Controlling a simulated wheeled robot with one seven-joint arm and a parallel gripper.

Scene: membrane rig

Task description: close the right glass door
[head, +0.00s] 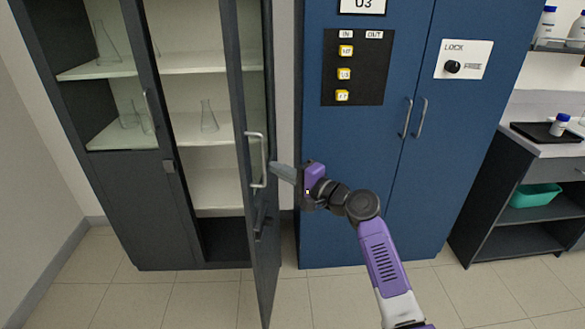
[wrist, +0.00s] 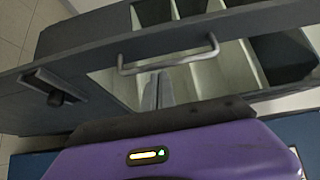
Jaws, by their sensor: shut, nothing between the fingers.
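The right glass door (head: 236,100) of the dark grey cabinet stands wide open, swung out towards me and seen nearly edge-on in the head view. Its pale bar handle (head: 262,160) is on the side facing my gripper; the handle also shows in the wrist view (wrist: 168,62). My gripper (head: 273,167) is shut and empty, its fingertips close beside the handle. I cannot tell whether they touch it. In the wrist view the fingers (wrist: 157,92) point at the door glass just below the handle bar. The left door (head: 143,60) is shut.
The cabinet shelves (head: 190,62) hold several glass flasks. A blue cabinet (head: 400,180) with a button panel (head: 357,68) stands right of the open door, behind my arm. A side bench (head: 540,145) is at the far right. The tiled floor (head: 190,295) in front is clear.

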